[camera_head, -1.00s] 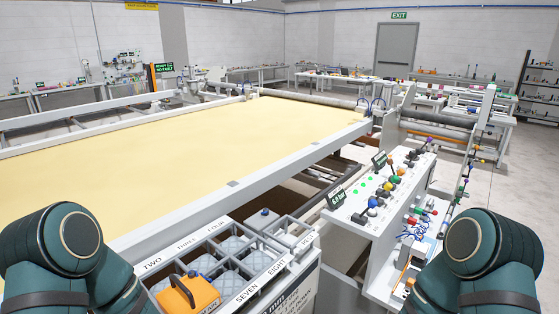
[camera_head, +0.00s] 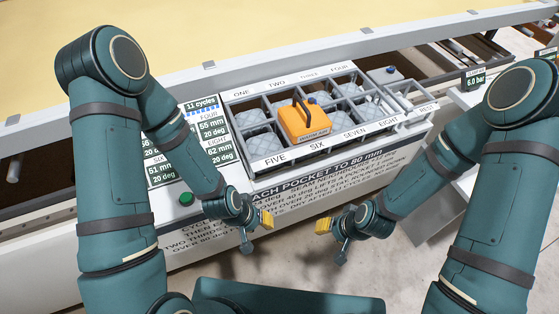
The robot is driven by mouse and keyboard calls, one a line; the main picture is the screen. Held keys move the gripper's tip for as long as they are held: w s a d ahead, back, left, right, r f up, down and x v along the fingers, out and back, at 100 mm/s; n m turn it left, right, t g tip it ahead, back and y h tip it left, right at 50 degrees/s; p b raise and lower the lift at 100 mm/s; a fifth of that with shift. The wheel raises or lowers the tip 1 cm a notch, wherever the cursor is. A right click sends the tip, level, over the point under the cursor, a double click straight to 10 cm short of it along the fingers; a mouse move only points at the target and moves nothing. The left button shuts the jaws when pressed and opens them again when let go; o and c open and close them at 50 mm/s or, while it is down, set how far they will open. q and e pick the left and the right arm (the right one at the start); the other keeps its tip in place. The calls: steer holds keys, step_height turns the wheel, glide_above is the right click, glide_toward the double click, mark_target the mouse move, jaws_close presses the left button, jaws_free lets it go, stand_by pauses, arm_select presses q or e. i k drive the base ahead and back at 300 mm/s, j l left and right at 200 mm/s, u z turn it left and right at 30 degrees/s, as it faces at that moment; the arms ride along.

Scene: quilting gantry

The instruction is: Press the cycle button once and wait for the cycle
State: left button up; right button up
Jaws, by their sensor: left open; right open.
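A green round button (camera_head: 186,198), likely the cycle button, sits on the front of the gantry, below the readout panel (camera_head: 218,125). The panel reads "11 cycles" with pocket depths in mm and degrees; my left arm partly covers it. My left gripper (camera_head: 257,234) is open and empty, in front of the lettered front panel, to the right of and below the button, apart from it. My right gripper (camera_head: 332,242) is open and empty, further right and facing the left one. A tray (camera_head: 228,101) of quilted pockets labelled ONE to EIGHT lies behind them.
An orange handled device (camera_head: 305,124) stands on the tray among the pockets. A compartment marked REST (camera_head: 428,107) is at the tray's right end. The cream quilting bed (camera_head: 290,25) lies behind. Bare floor (camera_head: 300,265) shows in front of the panel.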

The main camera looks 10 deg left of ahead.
mark_target(186, 197)
steer(key=u, duration=1.3)
